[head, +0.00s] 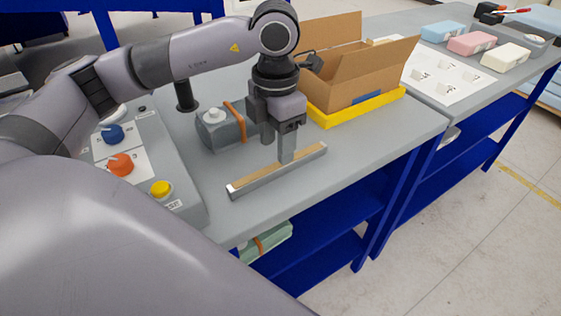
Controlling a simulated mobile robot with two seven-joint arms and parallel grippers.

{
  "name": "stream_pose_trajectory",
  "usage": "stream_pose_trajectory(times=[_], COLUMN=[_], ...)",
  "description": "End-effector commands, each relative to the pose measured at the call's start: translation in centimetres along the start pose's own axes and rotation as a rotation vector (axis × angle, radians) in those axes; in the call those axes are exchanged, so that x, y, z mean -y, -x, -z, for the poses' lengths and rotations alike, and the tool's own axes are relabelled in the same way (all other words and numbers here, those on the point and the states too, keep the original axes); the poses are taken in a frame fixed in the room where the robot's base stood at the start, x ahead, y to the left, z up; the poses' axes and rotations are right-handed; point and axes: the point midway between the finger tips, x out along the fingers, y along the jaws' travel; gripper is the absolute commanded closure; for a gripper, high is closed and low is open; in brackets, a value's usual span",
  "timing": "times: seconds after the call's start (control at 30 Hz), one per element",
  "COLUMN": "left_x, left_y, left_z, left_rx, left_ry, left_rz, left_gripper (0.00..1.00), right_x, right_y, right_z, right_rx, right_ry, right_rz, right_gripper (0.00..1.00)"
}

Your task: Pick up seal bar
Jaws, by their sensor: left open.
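The seal bar (250,184) is a long narrow metal bar with a tan-brown top strip. It lies slantwise on the grey bench top, close to the bench's front edge. My left gripper (281,146) points down over the middle of the bar, and its fingers are open. The near finger reaches down in front of the bar's middle or onto it; I cannot tell whether it touches. The far finger is partly hidden. My right gripper is not in view.
A grey device with an orange-brown strap (228,130) stands close behind the gripper. A control panel (176,205) with blue, orange and yellow knobs is at left. An open cardboard box (352,88) in a yellow tray (388,99) stands behind right. Bare bench lies right of the bar.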

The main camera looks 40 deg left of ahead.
Motion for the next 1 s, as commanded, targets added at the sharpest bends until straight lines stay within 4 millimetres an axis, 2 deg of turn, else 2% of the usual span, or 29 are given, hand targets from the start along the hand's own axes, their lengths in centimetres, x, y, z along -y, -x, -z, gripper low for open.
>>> stream_pose_trajectory(times=[0.3,0.6,0.63,0.77,0.8,1.0], left_x=[0.3,0.3,0.3,0.3,0.3,0.3], left_y=[-4.4,-5.0,-5.0,-5.0,-5.0,-5.0], left_z=[-0.1,-0.1,-0.1,-0.1,-0.1,-0.2], left_rx=[-0.003,0.001,0.001,0.001,0.001,0.002], left_ry=[0.000,0.000,0.000,0.000,0.000,0.000], left_rz=[0.001,0.001,0.001,0.001,0.001,0.001], left_gripper=[0.49,0.49,0.52,0.94,1.00,1.00], right_x=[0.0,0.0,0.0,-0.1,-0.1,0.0], right_y=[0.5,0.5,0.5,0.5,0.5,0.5], right_z=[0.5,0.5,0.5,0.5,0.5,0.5], right_rx=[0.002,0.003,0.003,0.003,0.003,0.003], right_ry=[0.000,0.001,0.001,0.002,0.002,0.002], right_rz=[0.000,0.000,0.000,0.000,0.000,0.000], right_gripper=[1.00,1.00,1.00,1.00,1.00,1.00])
